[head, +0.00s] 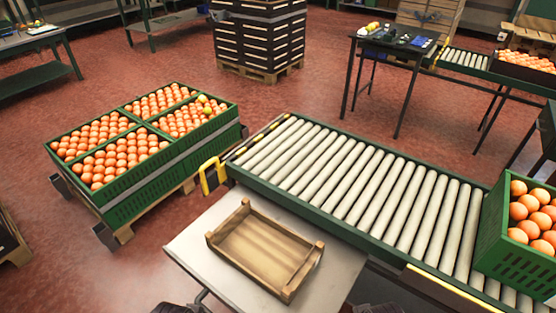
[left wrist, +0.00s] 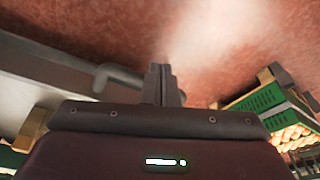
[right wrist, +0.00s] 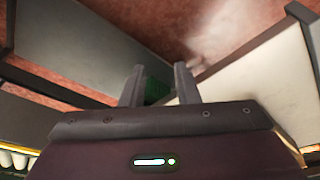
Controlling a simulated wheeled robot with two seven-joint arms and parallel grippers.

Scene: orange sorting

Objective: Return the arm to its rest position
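My left gripper (left wrist: 161,72) shows in the left wrist view with its two fingers together and nothing visible between them. My right gripper (right wrist: 160,72) shows in the right wrist view with its fingers apart and nothing held between them. In the head view only dark parts of my arms show at the bottom edge; neither gripper's fingers can be seen there. An empty wooden crate (head: 212,243) sits on the pale table (head: 190,252) in front of me. A green crate (head: 494,245) full of oranges stands on the roller conveyor (head: 340,175) at the right.
Several green crates (head: 150,190) full of oranges stand on a pallet at the left; one holds a few yellowish fruit. A dark side table (head: 395,47) with small items stands at the back right. Stacked dark crates (head: 258,38) stand at the back. Red floor lies open between them.

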